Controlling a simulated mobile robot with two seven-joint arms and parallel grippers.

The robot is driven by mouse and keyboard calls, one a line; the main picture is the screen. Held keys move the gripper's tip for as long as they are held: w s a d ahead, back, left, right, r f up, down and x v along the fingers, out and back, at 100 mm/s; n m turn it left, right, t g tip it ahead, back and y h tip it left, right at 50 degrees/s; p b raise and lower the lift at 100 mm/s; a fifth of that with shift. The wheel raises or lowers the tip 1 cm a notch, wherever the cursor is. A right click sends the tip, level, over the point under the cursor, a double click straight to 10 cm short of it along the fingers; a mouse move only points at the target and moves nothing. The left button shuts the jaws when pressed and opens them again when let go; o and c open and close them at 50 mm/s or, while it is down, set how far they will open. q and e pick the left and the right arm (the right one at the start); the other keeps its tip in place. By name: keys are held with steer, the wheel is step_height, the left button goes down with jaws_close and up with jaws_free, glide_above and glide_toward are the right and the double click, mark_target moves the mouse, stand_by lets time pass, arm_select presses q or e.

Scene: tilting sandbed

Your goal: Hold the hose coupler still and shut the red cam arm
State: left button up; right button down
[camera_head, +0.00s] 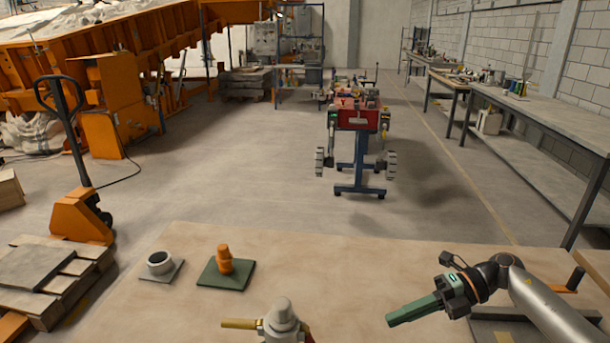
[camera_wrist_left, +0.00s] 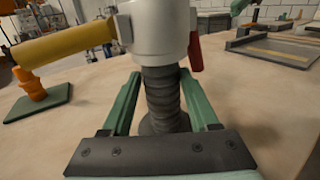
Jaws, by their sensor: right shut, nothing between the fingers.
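The hose coupler (camera_head: 283,318) stands at the front edge of the head view, cut off below. In the left wrist view its pale body (camera_wrist_left: 157,30) sits on a dark ribbed stem (camera_wrist_left: 163,95). A yellow tube (camera_wrist_left: 68,42) sticks out left. The red cam arm (camera_wrist_left: 195,50) points downward close to the body's right side. My left gripper (camera_wrist_left: 161,75) has its green fingers on either side of the stem, apparently touching it at the tips, which the body partly hides. My right gripper (camera_head: 390,320) is shut and empty, to the right of the coupler and apart from it.
A grey ring on a plate (camera_head: 160,263) and an orange fitting on a green plate (camera_head: 224,262) stand at the table's back left. A dark-grey fixture (camera_head: 505,325) lies under my right arm. Bare tabletop (camera_head: 340,270) lies between. A wheeled red cart (camera_head: 357,120) stands beyond.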

arm_select(q)
steer(key=o, duration=0.4)
